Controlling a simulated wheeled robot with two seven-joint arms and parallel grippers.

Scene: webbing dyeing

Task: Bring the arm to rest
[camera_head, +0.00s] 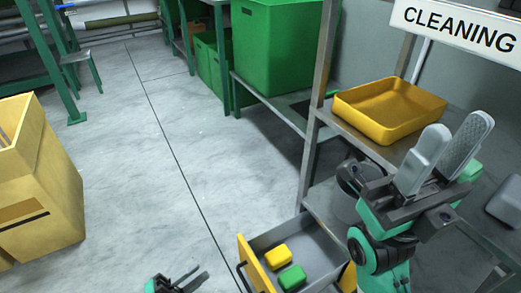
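My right gripper (453,143) is raised at the right, fingers pointing up, in front of the metal shelf. Its two grey fingers stand apart, with the ridged inner face of one showing and nothing seen between them. My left gripper (190,276) is low at the bottom edge, over the floor and left of the drawer. Its thin dark fingers look apart and empty; the rest of that arm is cut off by the frame.
An open drawer (246,264) with a yellow block (278,257) and a green block (291,277) lies between the grippers. A yellow tray (388,108) sits on the shelf beside my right gripper. A yellow box (40,185) stands left. The middle floor is clear.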

